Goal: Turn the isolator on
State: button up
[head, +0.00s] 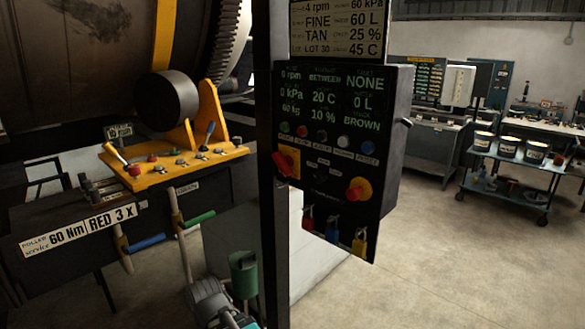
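The black control panel (338,150) hangs on a dark post in the middle of the head view. A red rotary handle on a yellow plate (287,162), which looks like the isolator, sits at the panel's left side. The handle appears tilted, but its on and off marks are too small to read. A red round knob on a yellow base (358,190) sits lower right. Red (307,218), blue (332,229) and yellow (359,241) padlocks hang along the panel's bottom. A grey and teal part, likely my arm, shows at the bottom edge; no gripper fingers are visible.
A yellow tool shelf (172,165) with levers and knobs stands left of the panel, before a large drum (90,50). A blue cart (520,172) with buckets stands at the right. The floor right of the panel is clear.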

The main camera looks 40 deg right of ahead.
aim_at(285, 163)
jog(key=z, duration=0.85)
